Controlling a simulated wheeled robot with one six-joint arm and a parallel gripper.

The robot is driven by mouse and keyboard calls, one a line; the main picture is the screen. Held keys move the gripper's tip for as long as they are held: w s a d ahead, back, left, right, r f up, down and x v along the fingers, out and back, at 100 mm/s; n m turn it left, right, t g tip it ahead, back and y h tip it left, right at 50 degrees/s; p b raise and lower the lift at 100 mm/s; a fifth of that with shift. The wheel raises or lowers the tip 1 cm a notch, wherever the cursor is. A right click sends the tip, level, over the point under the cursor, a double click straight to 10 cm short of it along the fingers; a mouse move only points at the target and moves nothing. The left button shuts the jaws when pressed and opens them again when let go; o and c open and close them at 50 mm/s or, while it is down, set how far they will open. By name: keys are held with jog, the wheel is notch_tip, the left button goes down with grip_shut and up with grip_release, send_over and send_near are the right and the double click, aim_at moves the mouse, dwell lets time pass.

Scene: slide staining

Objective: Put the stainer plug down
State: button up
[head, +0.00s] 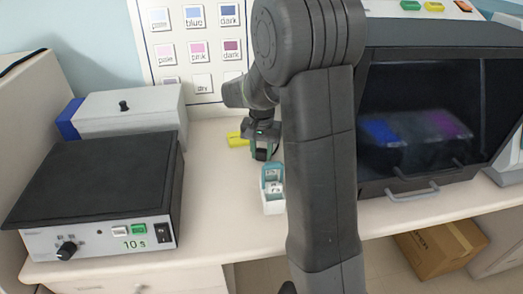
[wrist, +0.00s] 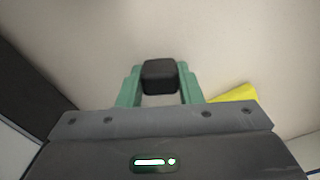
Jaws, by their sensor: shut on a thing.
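The stainer plug, a small dark block (wrist: 160,76), sits between the green fingertips of my gripper (wrist: 160,90) in the wrist view. My gripper (head: 262,148) is shut on it. In the head view the plug (head: 261,155) shows small and dark below the green fingers, over the white counter behind a small teal and white box. I cannot tell whether the plug touches the counter.
The open teal and white box (head: 272,190) stands close in front of my gripper. A yellow object (head: 237,139) lies just left of it. A black-topped device (head: 95,185) stands at left, a dark-windowed cabinet (head: 430,110) at right.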

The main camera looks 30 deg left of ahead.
aim_at(261, 150)
jog(key=o, duration=1)
jog(key=shift+o, duration=0.2)
notch_tip(261, 150, up, 13)
jog(key=p, duration=0.1)
jog(key=shift+r, duration=0.15)
notch_tip(261, 150, down, 14)
jog(key=shift+r+b, duration=0.25)
jog(key=shift+b, duration=0.3)
jog(key=shift+r, duration=0.4)
jog(key=shift+f, duration=0.15)
